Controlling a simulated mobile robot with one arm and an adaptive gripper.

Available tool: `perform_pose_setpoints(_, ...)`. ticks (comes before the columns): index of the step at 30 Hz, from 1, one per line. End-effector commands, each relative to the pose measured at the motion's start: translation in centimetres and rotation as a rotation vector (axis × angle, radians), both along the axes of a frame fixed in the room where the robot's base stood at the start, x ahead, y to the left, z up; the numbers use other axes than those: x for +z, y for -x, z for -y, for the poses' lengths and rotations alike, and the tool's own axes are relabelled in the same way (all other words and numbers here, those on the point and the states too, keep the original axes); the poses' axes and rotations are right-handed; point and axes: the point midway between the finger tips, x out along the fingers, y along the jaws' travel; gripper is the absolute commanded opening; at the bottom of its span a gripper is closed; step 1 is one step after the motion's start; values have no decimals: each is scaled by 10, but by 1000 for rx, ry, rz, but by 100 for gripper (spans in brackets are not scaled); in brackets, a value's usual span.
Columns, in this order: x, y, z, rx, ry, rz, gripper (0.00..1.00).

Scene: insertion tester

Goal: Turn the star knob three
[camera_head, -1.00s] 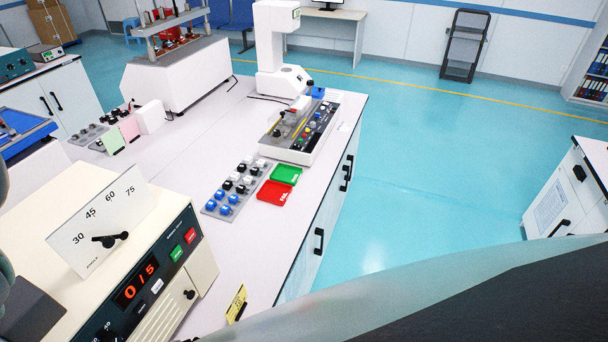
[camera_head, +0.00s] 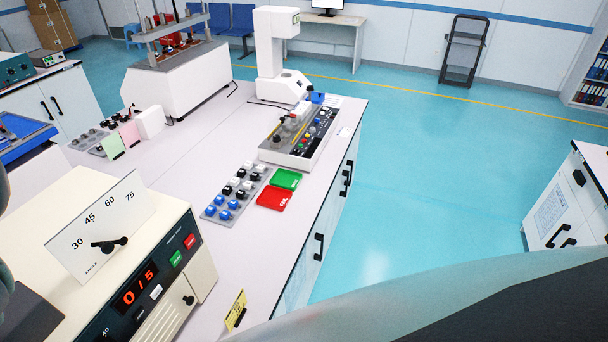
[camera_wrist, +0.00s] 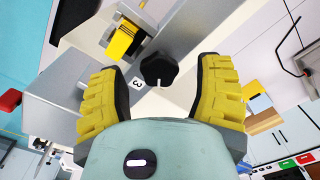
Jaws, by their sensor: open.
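The black star knob (camera_wrist: 159,70) shows in the wrist view, with a white pointer line on it. A white label with the digit 3 (camera_wrist: 136,84) sits beside it at its lower left. My gripper (camera_wrist: 158,74) is open, its two yellow ridged fingers on either side of the knob. Gaps show between the knob and both fingers. In this view I cannot tell how far the fingers are from it in depth. I cannot make out the star knob or my gripper's fingers in the head view.
In the wrist view a yellow block (camera_wrist: 123,42) in a metal fixture lies near the left finger. In the head view, a cream tester (camera_head: 150,265) with an angle scale and a red display stands at lower left. A connector tray (camera_head: 235,190) and red bin (camera_head: 274,197) stand beyond.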

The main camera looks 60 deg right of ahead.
Motion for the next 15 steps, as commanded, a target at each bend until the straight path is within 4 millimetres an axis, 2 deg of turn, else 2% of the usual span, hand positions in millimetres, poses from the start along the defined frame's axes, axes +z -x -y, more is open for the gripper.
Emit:
perform_pose_setpoints(8,1,0,0,32,0,0,66)
perform_pose_setpoints(15,6,1,0,248,5,-6,66)
